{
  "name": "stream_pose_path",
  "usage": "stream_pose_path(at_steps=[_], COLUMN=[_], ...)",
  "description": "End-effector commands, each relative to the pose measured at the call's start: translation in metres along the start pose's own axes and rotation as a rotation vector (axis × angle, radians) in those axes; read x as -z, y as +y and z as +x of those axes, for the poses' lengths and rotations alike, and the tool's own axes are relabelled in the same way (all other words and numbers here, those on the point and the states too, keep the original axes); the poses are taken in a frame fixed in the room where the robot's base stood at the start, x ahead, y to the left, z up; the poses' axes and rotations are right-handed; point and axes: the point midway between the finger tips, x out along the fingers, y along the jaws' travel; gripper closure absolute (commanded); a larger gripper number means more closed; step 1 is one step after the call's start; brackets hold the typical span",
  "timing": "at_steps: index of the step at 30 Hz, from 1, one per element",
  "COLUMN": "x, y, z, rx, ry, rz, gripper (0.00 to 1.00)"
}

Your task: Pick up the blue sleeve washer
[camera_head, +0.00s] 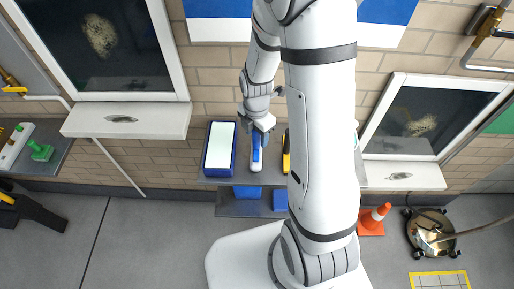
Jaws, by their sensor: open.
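A small blue piece (256,150) stands at a white holder on the shelf, just below my gripper. It may be the blue sleeve washer, but it is too small here to be sure. My gripper (259,133) is open, above and at the far end of the white holder (256,166). The fingers are small in view and partly overlap the blue piece, so I cannot tell whether they touch it.
A blue tray with a pale inside (207,164) lies left of the holder. A yellow and black item (286,152) is to its right, partly hidden by my arm. Blue bins (247,192) sit below. An orange cone (374,217) stands on the floor at right.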

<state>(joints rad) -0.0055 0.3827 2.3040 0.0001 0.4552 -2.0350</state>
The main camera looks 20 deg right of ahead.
Motion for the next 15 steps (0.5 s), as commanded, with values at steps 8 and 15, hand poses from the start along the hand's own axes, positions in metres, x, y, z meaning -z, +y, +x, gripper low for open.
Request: stream_pose_path(at_steps=[8, 15], x=[0.0003, 0.0004], y=[0.0002, 0.0003], z=[-0.0002, -0.0004], rx=[0.0, 0.0], ry=[0.0, 0.0], rz=[-0.001, -0.001], gripper=[0.59, 0.79])
